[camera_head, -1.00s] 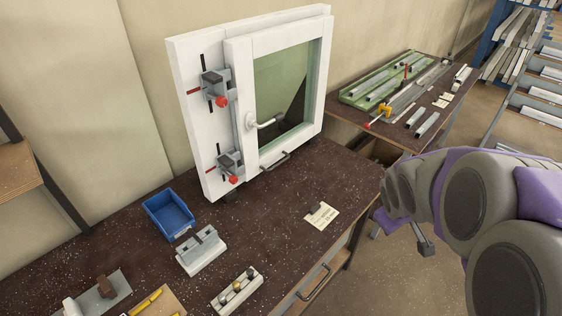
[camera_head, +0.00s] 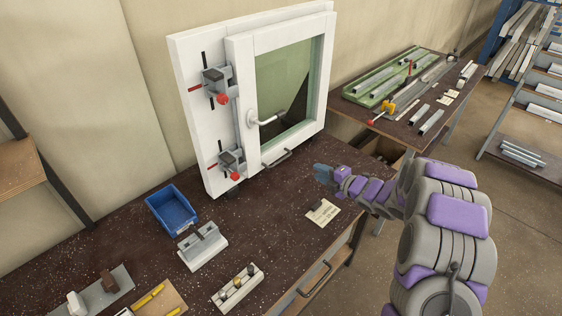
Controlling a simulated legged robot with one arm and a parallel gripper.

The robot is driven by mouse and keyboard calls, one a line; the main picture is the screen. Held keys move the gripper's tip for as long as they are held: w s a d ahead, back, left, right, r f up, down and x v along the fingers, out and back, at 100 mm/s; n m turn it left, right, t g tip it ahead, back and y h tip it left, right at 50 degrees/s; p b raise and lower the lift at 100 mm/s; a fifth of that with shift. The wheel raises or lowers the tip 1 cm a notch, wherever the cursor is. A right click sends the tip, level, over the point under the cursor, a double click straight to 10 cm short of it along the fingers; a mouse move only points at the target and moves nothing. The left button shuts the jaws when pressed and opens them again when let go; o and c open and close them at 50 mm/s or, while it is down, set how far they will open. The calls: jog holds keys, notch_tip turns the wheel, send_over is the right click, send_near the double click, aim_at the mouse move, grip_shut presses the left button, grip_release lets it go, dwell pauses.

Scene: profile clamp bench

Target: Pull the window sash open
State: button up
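The white window sash (camera_head: 245,85) with a greenish glass pane stands upright in its white frame (camera_head: 187,105) on the dark bench. It looks closed against the frame. My gripper (camera_head: 319,172) is over the bench, to the right of and a little below the bar pull in the picture, apart from the sash. It is small and seen from behind, so its finger opening is not clear.
Two clamps with red knobs (camera_head: 222,99) (camera_head: 235,176) are on the frame's left side. A blue bin (camera_head: 170,209), a grey block (camera_head: 203,247) and a paper note (camera_head: 324,213) lie on the bench (camera_head: 270,225). The bench in front of the sash is mostly clear.

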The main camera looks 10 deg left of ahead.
aim_at(281, 160)
jog(key=shift+n+y, duration=0.5)
jog(key=shift+n, duration=0.1)
jog(key=x, duration=0.6)
jog(key=s+b+x, duration=0.1)
jog(key=x, duration=0.5)
jog(key=a+f+b+x, duration=0.1)
jog(key=x, duration=0.5)
jog(key=shift+s+a, duration=0.1)
jog(key=shift+s, duration=0.25)
jog(key=shift+f, duration=0.1)
grip_shut()
